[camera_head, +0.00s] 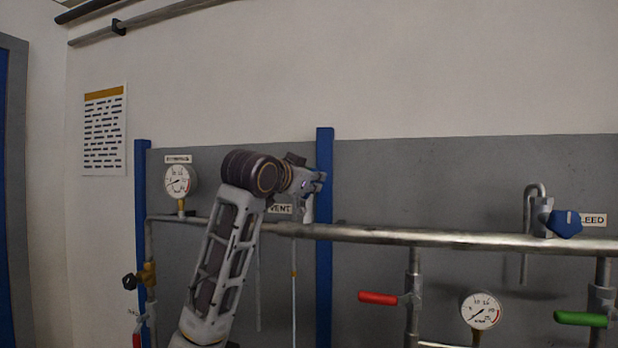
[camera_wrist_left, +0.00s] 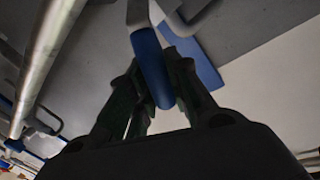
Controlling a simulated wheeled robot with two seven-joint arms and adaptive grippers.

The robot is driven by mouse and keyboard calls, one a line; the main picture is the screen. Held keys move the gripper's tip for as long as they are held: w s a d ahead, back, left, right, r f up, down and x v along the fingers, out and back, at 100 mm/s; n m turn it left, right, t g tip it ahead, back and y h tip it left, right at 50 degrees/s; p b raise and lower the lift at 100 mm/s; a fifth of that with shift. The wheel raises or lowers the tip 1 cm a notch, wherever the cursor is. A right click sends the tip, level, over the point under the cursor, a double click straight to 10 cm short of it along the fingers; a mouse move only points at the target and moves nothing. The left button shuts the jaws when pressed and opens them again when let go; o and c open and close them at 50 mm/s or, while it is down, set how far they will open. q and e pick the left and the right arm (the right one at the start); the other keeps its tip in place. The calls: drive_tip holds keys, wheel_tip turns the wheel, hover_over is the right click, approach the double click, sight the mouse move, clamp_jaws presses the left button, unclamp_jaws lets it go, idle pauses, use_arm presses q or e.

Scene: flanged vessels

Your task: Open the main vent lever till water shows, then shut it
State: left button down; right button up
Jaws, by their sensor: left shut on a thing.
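My left gripper (camera_head: 313,190) is up at the main pipe beside the partly covered VENT label (camera_head: 280,209). In the left wrist view, its fingers (camera_wrist_left: 157,82) are shut on the blue vent lever (camera_wrist_left: 152,68), one on each side of the handle. In the head view my gripper and wrist hide the lever and its valve. Below the pipe, a thin pale-blue vertical line (camera_head: 294,310) with a small orange mark runs down; I cannot tell if it is water or a tube. A grey tube (camera_head: 258,290) hangs to its left. My right gripper is out of view.
The main pipe (camera_head: 400,236) crosses the grey panel. A blue BLEED lever (camera_head: 566,224) is at the far right, with red (camera_head: 378,298) and green (camera_head: 580,319) levers below. Gauges sit at left (camera_head: 177,180) and lower right (camera_head: 481,311). A blue post (camera_head: 325,270) stands beside my gripper.

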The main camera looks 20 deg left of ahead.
use_arm(q)
drive_tip(key=shift+d+m+p, duration=0.4)
drive_tip(key=shift+m+p, duration=0.1)
drive_tip(key=shift+m, duration=0.1)
drive_tip(key=d+f+m+g+y+p, duration=0.1)
drive_tip(key=d+f+m+y+p, duration=0.2)
drive_tip(key=f+m+p, duration=0.5)
drive_tip(key=shift+d+f+m+p, duration=0.15)
drive_tip(key=shift+d+m+p, duration=0.6)
drive_tip(key=shift+m, duration=0.45)
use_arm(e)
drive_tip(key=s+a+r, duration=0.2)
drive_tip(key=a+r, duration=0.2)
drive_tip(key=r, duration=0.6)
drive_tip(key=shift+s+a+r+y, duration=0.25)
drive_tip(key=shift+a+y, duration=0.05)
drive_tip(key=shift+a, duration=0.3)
use_arm(q)
drive_tip(key=c, duration=1.3)
unclamp_jaws()
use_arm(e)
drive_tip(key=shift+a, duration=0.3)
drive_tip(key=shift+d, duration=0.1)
